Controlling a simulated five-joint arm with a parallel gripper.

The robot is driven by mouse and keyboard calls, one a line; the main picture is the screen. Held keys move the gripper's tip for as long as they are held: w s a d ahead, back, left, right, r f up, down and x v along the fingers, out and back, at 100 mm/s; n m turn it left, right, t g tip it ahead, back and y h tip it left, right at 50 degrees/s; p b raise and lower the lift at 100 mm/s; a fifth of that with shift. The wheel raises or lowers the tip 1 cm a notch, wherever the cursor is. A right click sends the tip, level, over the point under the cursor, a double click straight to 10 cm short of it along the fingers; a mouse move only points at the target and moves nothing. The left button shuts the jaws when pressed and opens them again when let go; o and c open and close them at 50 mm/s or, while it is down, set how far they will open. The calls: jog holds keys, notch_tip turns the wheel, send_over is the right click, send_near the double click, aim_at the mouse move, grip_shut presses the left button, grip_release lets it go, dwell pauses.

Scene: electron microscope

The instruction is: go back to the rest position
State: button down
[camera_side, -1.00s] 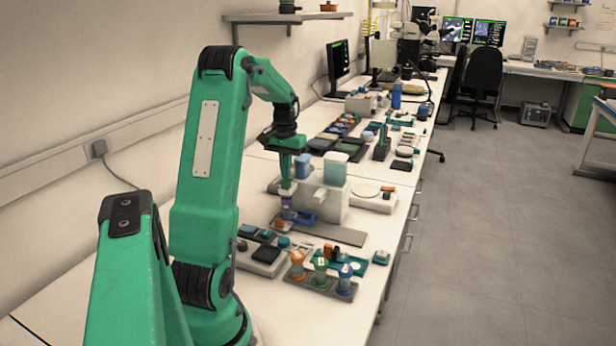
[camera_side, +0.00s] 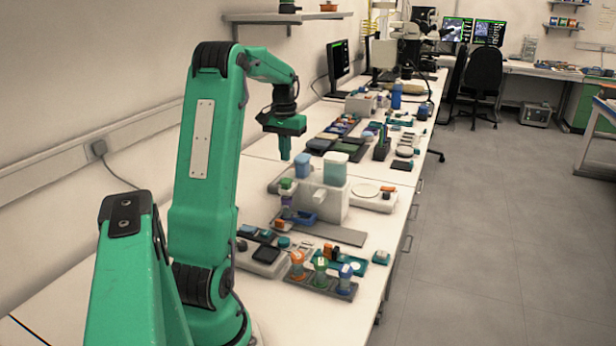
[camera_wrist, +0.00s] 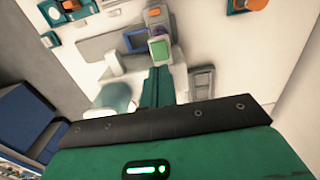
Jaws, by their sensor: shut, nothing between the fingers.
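My gripper (camera_side: 285,154) points down in the side view, shut and empty, in the air above the near end of the white block-shaped device. A small vial with a green cap (camera_side: 286,184) stands upright below it, apart from the fingers. In the wrist view my shut gripper (camera_wrist: 157,72) reaches up the middle of the picture. The green cap (camera_wrist: 160,50) shows just beyond the fingertips, near a blue tray (camera_wrist: 136,40).
A dark rack (camera_side: 322,283) with several coloured vials stands nearer. Small parts cover the bench farther back. The air around my arm is clear.

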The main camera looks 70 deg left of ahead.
jog(key=shift+d+r, duration=0.1)
jog(key=shift+r, duration=0.05)
jog(key=w+d+r+m+t+y, duration=0.1)
jog(key=w+d+r+m, duration=0.15)
jog(key=d, duration=0.75)
jog(key=w+d+r+m+t, duration=0.15)
jog(key=d+r, duration=0.25)
jog(key=d, duration=0.7)
jog(key=s+d+f+m+t, duration=0.1)
jog(key=s+d, duration=0.2)
jog(key=d, duration=0.3)
jog(key=s+d+f+m+t, duration=0.1)
jog(key=s+d+m, duration=0.1)
jog(key=d, duration=0.4)
jog(key=s+d+f+m+t+h, duration=0.1)
jog(key=s+d+m, duration=0.1)
jog(key=s+d, duration=0.2)
jog(key=shift+d, duration=1.1)
